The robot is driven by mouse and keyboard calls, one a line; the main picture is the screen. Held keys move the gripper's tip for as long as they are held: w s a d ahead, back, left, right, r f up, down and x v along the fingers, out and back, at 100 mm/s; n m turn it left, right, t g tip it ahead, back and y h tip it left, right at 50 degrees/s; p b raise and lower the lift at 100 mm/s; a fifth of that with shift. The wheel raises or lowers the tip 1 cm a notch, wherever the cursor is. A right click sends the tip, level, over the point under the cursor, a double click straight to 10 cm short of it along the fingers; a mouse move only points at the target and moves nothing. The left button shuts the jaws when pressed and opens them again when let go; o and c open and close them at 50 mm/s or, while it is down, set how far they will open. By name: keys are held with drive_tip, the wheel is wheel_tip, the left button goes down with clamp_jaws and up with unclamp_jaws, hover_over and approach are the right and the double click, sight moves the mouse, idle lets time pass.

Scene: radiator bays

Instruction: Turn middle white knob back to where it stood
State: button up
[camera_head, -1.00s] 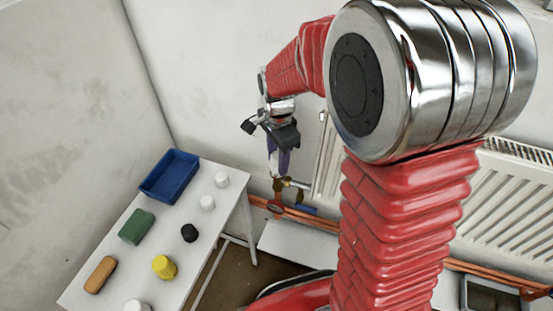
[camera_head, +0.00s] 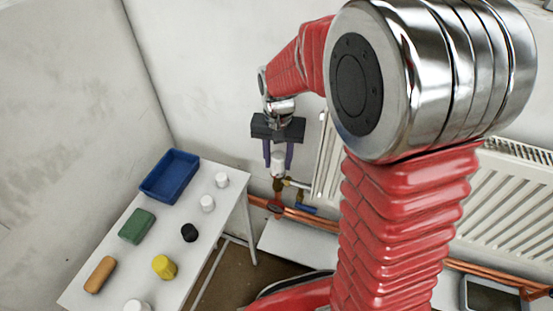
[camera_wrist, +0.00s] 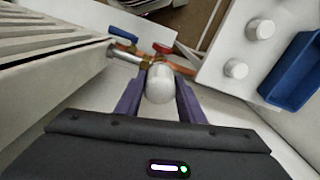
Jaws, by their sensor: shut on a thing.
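A white knob (camera_head: 278,158) sits upright on the brass valve at the left end of a radiator. It also shows in the wrist view (camera_wrist: 160,86), a rounded white cap. My gripper (camera_head: 278,166) points down with its two purple fingers around the knob, one on each side. In the wrist view my gripper (camera_wrist: 159,80) is shut on the knob. Only this one white knob on a valve shows; other valves are hidden or out of view.
A white radiator (camera_head: 500,205) stands against the wall. Copper pipes run below, with a red handle (camera_wrist: 162,49) and a blue handle (camera_wrist: 124,34). A white table (camera_head: 225,232) at left bears a blue tray (camera_head: 170,176), several white caps, and black, yellow, green and orange things.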

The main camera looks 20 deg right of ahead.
drive_tip(key=n, duration=0.4)
drive_tip(key=shift+w+r+n, duration=0.15)
drive_tip(key=shift+w+n, duration=0.1)
drive_tip(key=shift+n, duration=0.05)
drive_tip(key=n, duration=0.3)
drive_tip(key=shift+n, duration=0.3)
drive_tip(key=n, duration=0.4)
drive_tip(key=shift+n, duration=0.3)
drive_tip(key=n, duration=0.3)
drive_tip(key=shift+n, duration=0.4)
drive_tip(key=o, duration=0.7)
drive_tip(key=shift+c, duration=0.2)
drive_tip(key=o, duration=0.4)
drive_tip(key=shift+s, duration=0.1)
